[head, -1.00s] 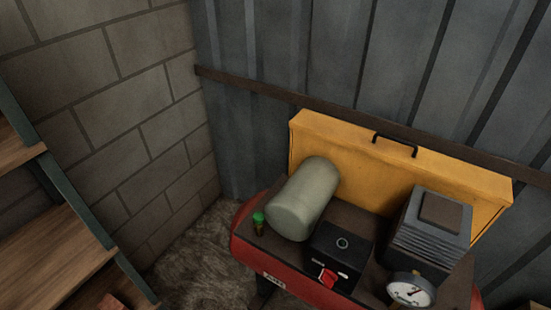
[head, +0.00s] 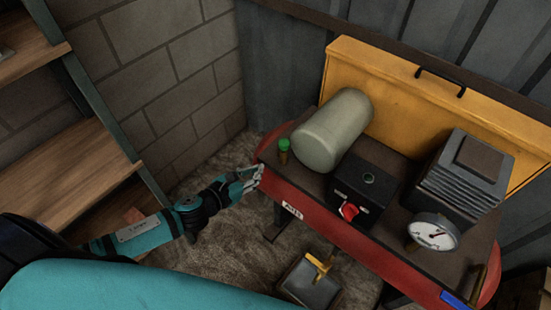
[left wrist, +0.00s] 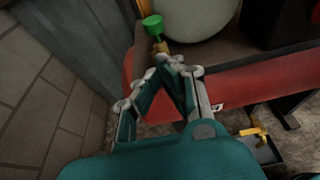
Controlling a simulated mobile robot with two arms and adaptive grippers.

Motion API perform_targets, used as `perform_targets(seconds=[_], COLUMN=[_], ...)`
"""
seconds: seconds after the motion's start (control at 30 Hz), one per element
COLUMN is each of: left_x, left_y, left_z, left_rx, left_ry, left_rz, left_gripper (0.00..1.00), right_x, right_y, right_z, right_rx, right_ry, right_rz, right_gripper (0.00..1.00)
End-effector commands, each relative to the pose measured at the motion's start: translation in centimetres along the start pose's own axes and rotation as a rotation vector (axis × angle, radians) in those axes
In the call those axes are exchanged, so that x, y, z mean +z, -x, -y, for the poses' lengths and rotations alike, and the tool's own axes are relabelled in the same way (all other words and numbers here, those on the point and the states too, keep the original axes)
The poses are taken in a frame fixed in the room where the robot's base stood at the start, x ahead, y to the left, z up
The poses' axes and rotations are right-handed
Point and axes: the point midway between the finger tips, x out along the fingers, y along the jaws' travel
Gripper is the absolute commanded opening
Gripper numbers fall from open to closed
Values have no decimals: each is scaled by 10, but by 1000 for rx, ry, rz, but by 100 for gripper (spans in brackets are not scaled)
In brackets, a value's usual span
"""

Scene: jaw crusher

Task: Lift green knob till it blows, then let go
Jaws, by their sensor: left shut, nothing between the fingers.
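The green knob (head: 284,144) sits on a short brass stem at the left end of the red compressor's dark top plate. It also shows in the left wrist view (left wrist: 153,24), just beyond the fingertips. My left gripper (head: 257,173) is shut and empty, close to the compressor's left front edge, a little below and left of the knob. In the left wrist view the gripper's fingertips (left wrist: 165,64) meet beneath the knob and appear apart from it. My right gripper is in neither view.
The red compressor (head: 330,232) carries a grey-green cylinder (head: 333,130), a black box with a red switch (head: 348,211), a gauge (head: 434,232) and a finned block (head: 462,178). A yellow case (head: 400,95) stands behind. Wooden shelves (head: 75,180) are at left. A small tray (head: 308,283) lies below.

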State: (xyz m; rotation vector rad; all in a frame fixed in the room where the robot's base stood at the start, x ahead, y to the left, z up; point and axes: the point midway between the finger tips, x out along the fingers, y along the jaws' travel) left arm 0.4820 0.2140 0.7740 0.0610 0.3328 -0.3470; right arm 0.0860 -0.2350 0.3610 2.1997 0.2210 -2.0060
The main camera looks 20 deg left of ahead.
Motion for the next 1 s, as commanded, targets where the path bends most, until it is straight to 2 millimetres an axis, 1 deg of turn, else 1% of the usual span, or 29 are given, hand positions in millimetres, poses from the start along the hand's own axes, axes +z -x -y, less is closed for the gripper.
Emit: perform_targets(seconds=[0.17, 0.4, 0.53, 0.7, 1.0], left_x=[3, 2, 1, 1, 1], left_y=[-24, -68, -86, -97, -98], left_z=[0, -1, -1, -1, -1], left_rx=[1, 2, 2, 1, 1], left_ry=[-1, 3, 3, 2, 3], left_rz=[5, 3, 1, 1, 0], left_gripper=[0, 0, 0, 0, 0], right_x=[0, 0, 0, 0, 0], right_y=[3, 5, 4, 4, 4], right_z=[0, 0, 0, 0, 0], right_rx=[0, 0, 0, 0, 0], right_ry=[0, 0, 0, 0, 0], right_rz=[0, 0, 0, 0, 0], right_gripper=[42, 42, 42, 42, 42])
